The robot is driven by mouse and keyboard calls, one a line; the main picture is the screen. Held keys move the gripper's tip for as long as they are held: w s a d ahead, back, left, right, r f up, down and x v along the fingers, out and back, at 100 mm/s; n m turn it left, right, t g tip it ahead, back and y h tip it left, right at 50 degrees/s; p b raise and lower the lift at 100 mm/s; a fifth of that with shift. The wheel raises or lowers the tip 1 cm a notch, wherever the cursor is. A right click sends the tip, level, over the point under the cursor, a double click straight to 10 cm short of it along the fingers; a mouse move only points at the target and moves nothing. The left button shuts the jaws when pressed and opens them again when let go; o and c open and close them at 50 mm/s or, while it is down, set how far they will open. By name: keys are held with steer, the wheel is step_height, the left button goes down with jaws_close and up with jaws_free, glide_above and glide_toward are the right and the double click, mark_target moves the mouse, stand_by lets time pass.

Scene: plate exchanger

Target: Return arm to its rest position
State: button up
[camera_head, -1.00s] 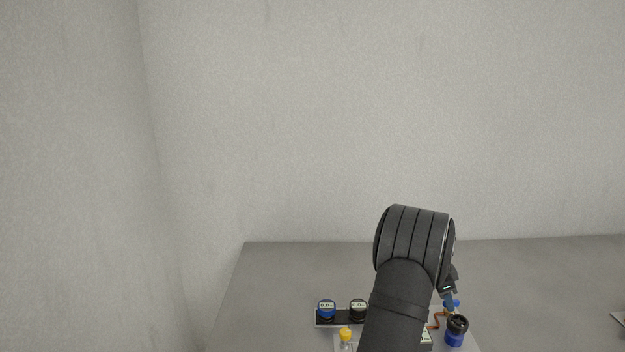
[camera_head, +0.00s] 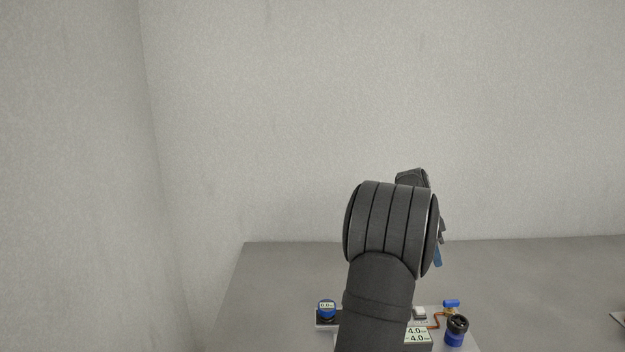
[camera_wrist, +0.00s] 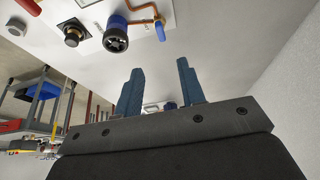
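My gripper (camera_wrist: 158,88) shows in the wrist view with its two blue fingers apart and nothing between them. In the head view my dark arm rises above the table, and a blue finger (camera_head: 437,256) shows at its right side; the rest of the gripper is mostly hidden behind the arm. The gripper is above the table and apart from the plate exchanger rig, which lies below. The rig's blue-and-black knob (camera_head: 456,331) stands to the right of my arm and also shows at the top of the wrist view (camera_wrist: 116,36).
A blue-topped gauge (camera_head: 326,309) stands left of my arm. A display (camera_head: 417,335) reading 4.0 on both lines and a blue valve handle (camera_head: 451,303) with copper pipe are right of it. Walls stand behind and left.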

mark_target(450, 304)
steer(key=x, duration=1.6)
steer(key=shift+f, duration=0.2)
steer(key=shift+d+f, duration=0.1)
steer(key=shift+f, duration=0.2)
steer(key=n, duration=0.1)
steer(key=n+t, duration=0.1)
steer(key=n, duration=0.1)
steer(key=shift+s+r, duration=0.1)
steer(key=shift+s, duration=0.25)
steer(key=shift+s+d+n+t+y, duration=0.1)
steer(key=shift+s+n+t+y, duration=0.25)
steer(key=shift+n, duration=1)
steer(key=shift+d+n+t+y, duration=0.1)
steer(key=shift+n+t+y, duration=0.3)
steer(key=shift+n, duration=0.95)
steer(key=shift+t, duration=0.25)
